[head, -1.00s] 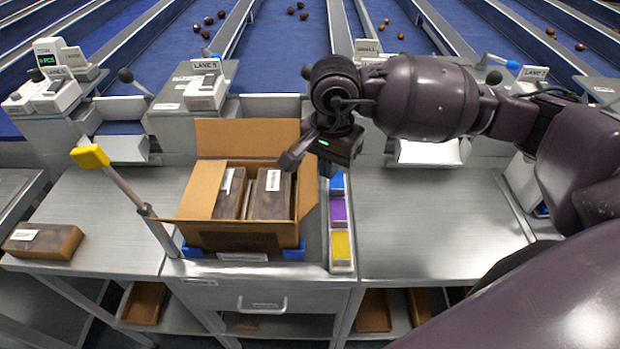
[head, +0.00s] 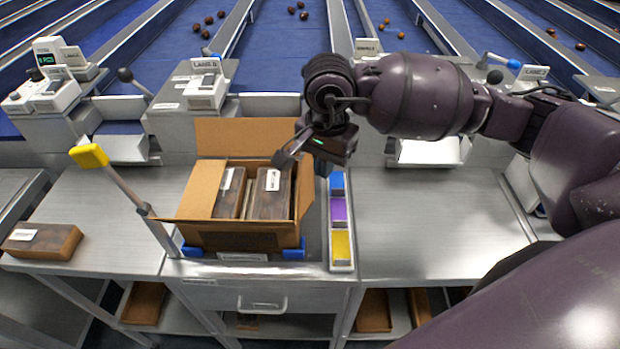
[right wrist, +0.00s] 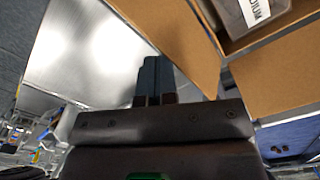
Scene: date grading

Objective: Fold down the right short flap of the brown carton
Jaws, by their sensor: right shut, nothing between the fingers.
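The brown carton (head: 235,242) stands open on the bench in the head view, with dark date packs (head: 270,197) inside. The right short flap (head: 306,182) is raised and partly hidden by my right gripper. It also shows as a brown panel (right wrist: 178,38) in the right wrist view. My right gripper (head: 323,168) is shut and empty, just outside that flap; its fingers (right wrist: 155,78) are together. I cannot tell whether they touch the flap. My left gripper is not in view.
A strip of blue, purple and yellow cards (head: 340,212) lies right of the carton. A yellow-tipped post (head: 90,156) rises at its left. A loose date pack (head: 42,241) lies further left. The steel bench (head: 430,225) at right is clear.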

